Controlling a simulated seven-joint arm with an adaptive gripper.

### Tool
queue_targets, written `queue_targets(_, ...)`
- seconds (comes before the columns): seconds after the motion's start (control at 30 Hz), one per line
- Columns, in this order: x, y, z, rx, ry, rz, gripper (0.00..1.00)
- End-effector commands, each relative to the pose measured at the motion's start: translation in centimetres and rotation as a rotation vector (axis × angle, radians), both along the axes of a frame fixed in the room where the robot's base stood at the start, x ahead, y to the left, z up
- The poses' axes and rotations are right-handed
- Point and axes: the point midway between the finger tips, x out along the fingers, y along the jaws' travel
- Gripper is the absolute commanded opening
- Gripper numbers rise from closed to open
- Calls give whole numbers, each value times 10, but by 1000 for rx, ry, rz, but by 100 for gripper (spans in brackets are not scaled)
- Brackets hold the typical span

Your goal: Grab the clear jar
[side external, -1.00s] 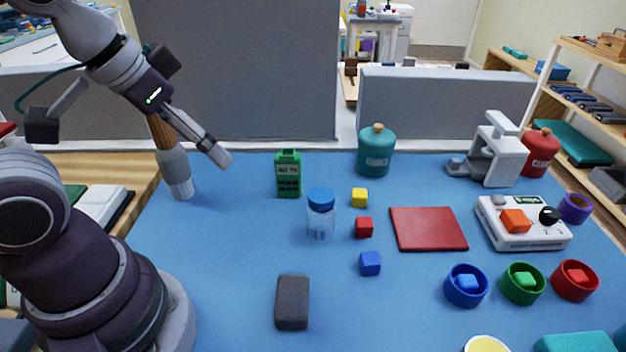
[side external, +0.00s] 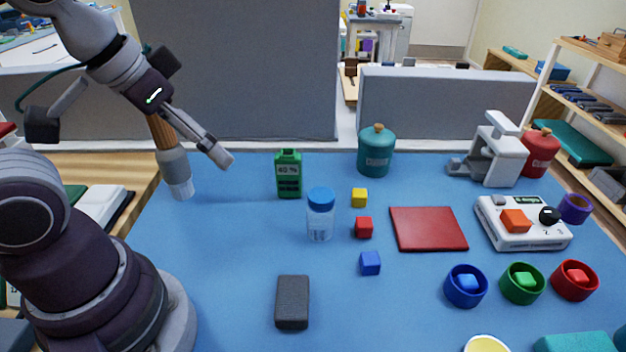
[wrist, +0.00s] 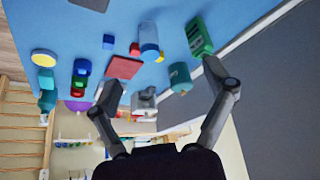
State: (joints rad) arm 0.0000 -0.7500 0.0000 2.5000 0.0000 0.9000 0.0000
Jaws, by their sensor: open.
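The clear jar (side external: 320,222) with a blue lid stands upright on the blue table, right of my gripper, between the green bottle and the small cubes. It also shows in the wrist view (wrist: 149,36), above the space between the fingers. My gripper (side external: 224,160) is raised over the table's back left, apart from the jar. In the wrist view my gripper (wrist: 166,88) has its two fingers spread wide with nothing held between them.
A green bottle (side external: 289,174) stands behind the jar. Yellow (side external: 360,197), red (side external: 364,227) and blue (side external: 370,263) cubes lie just right of it. A dark block (side external: 292,302) lies in front. A teal canister (side external: 376,152) stands behind.

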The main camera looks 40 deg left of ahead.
Motion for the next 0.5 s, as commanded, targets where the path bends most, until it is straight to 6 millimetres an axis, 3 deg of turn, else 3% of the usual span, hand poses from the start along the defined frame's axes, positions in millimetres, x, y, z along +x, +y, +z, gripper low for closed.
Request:
queue_targets(0.17, 10, -2, 4, 28, 36, -74, 82)
queue_targets(0.37, 65, -14, 6, 160, 198, -478, 82)
queue_targets(0.5, 109, -24, -18, 241, 313, -817, 82)
